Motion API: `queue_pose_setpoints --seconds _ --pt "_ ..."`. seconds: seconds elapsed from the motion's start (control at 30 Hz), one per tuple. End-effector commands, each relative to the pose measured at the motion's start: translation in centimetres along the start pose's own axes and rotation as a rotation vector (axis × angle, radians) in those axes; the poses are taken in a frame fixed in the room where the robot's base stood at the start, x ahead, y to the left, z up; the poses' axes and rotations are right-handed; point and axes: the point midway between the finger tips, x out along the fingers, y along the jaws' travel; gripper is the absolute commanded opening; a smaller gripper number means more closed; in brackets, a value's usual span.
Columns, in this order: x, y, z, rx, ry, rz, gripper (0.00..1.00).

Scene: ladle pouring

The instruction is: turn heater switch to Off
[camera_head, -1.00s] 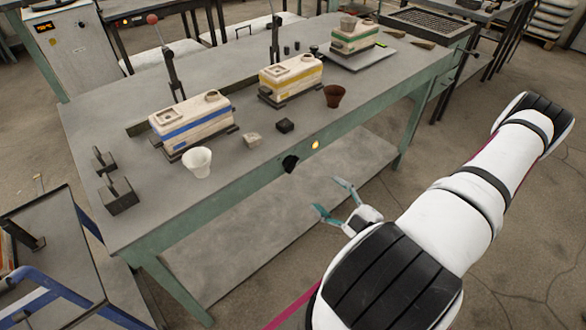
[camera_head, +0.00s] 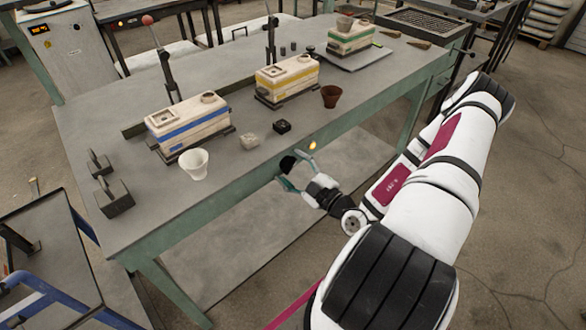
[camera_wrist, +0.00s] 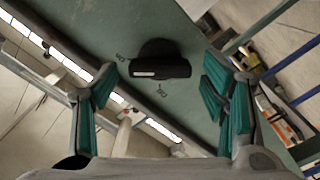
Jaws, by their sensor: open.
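The heater switch, a black knob (camera_head: 288,163), sits on the green front edge of the workbench, just left of a small lit yellow lamp (camera_head: 312,145). In the wrist view the black knob (camera_wrist: 160,66) shows a pale mark on its bar, with small markings beside it that I cannot read. My gripper (camera_head: 296,178) is open, with teal fingers, close in front of the knob. In the wrist view the fingers (camera_wrist: 155,100) stand on either side below the knob, apart from it, with nothing between them.
The workbench (camera_head: 180,222) holds three striped moulds, including a blue-striped one (camera_head: 190,125), a white cup (camera_head: 194,164), a brown cup (camera_head: 330,96) and small blocks. A lower shelf (camera_head: 250,245) lies under it. A blue-framed cart (camera_head: 35,285) stands at the left.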

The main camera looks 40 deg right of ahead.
Motion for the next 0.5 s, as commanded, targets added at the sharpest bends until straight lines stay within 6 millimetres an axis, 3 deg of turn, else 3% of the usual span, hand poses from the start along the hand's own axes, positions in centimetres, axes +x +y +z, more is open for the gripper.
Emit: queue_pose_setpoints --seconds 0.2,0.27,0.4,0.43,0.5 --pt "0.02 0.00 0.01 0.000 0.000 0.000 0.67" --pt "0.01 0.00 0.01 0.000 0.000 0.000 0.55" --pt "0.00 0.00 0.01 0.000 0.000 0.000 0.24" --pt "0.00 0.00 0.01 0.000 0.000 0.000 0.18" --pt "0.00 0.00 0.01 0.000 0.000 0.000 0.18"
